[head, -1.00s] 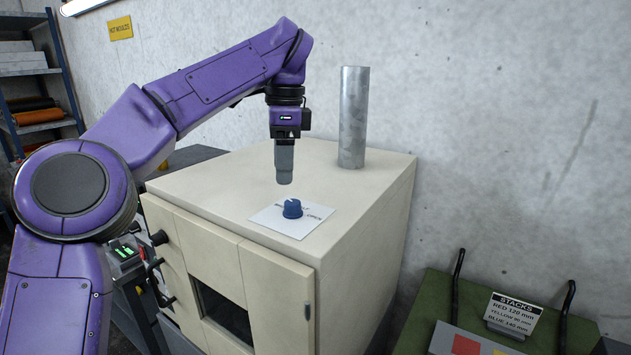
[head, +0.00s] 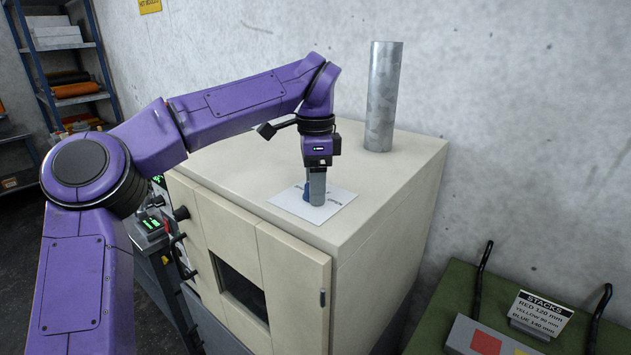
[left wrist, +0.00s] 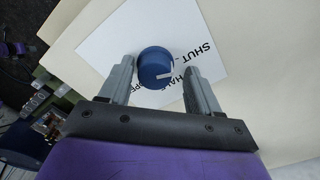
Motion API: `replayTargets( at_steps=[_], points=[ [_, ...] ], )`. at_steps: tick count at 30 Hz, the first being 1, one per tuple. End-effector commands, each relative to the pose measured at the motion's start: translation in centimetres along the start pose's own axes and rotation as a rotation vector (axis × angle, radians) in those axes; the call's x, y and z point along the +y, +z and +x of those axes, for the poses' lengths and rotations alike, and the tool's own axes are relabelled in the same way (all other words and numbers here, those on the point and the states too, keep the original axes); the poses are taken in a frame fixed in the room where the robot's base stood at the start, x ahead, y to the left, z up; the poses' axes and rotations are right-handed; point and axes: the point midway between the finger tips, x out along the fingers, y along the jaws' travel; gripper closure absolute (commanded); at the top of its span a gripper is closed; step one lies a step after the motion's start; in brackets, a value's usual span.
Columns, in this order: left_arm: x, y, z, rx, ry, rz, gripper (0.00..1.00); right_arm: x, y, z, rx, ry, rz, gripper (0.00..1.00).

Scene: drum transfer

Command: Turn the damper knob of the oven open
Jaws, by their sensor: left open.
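The blue damper knob (head: 306,192) sits on a white label sheet (head: 342,197) on top of the cream oven (head: 243,155). In the head view my left gripper (head: 317,195) points down at the knob and partly hides it. In the left wrist view the knob (left wrist: 154,63) lies between the two open fingers of the left gripper (left wrist: 157,70), with gaps beside it. The knob's white pointer mark faces right in that view, near the printed words; SHUT is readable, and the words below it are partly covered by a finger. My right gripper is not in view.
A metal flue pipe (head: 384,97) stands on the oven top behind the gripper. A green table (head: 450,300) with a STACKS sign (head: 541,312) is at the lower right. Shelves (head: 68,62) stand at the back left. The oven top's right side is clear.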

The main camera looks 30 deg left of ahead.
Motion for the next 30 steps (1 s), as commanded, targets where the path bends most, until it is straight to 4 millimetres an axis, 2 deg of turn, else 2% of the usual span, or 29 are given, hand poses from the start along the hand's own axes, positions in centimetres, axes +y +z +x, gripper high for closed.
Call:
replayTargets(
  at_steps=[3, 4, 6, 9, 22, 30],
  points=[
    [0.01, 0.01, -0.06, 0.001, -0.001, 0.0, 0.37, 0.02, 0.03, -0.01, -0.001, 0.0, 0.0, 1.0],
    [0.01, 0.01, -0.06, 0.001, 0.0, 0.0, 0.44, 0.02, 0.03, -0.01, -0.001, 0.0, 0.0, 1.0],
    [0.01, 0.01, -0.06, 0.0, -0.001, 0.0, 0.67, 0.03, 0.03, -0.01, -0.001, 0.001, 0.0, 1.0],
    [0.05, 0.01, -0.04, 0.0, 0.001, 0.0, 0.94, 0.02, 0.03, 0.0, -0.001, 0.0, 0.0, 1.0],
    [0.12, -0.12, 0.2, -0.003, 0.003, 0.044, 0.94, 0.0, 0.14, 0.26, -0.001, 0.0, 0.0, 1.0],
    [0.13, -0.05, 0.39, -0.004, 0.006, 0.211, 0.94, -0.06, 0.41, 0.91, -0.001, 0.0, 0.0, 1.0]
  ],
)
